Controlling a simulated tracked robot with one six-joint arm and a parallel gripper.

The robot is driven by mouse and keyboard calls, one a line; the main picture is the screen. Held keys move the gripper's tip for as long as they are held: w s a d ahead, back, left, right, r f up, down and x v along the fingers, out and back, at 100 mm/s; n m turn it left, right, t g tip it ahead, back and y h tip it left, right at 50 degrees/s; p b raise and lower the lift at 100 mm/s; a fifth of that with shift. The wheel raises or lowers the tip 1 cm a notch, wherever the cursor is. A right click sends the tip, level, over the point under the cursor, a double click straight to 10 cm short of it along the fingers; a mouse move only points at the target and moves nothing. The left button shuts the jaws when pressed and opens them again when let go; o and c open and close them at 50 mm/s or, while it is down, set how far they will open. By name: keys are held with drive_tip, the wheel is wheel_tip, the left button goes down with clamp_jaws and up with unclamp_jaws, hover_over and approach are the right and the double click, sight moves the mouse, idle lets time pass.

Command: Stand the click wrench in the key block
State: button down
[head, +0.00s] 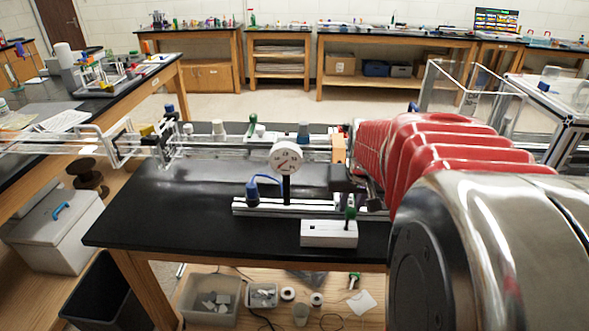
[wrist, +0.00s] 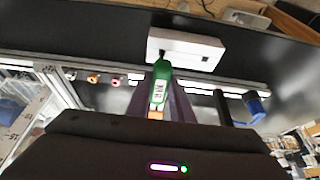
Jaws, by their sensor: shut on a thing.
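The click wrench has a green body with a pale label and an orange part; it shows in the wrist view (wrist: 160,88) between the dark fingers of my gripper (wrist: 158,112). My gripper is shut on it. In the head view the green wrench (head: 350,213) stands about upright below my dark gripper (head: 350,196), over the right end of the white key block (head: 320,235). The key block (wrist: 195,45) lies just beyond the wrench's far end in the wrist view, with small dark holes. I cannot tell whether the wrench tip is in a hole or above it.
An aluminium rail (head: 265,207) lies behind the block, with a round dial gauge (head: 286,158) and a blue knob (head: 252,189) left of my gripper. The black bench top (head: 180,215) is clear to the left. Bins stand below.

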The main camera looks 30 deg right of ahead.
drive_tip(key=shift+f, duration=0.85)
drive_tip(key=c, duration=1.5)
unclamp_jaws()
drive_tip(key=v, duration=1.3)
drive_tip(key=shift+s+r, duration=0.15)
drive_tip(key=shift+r, duration=0.2)
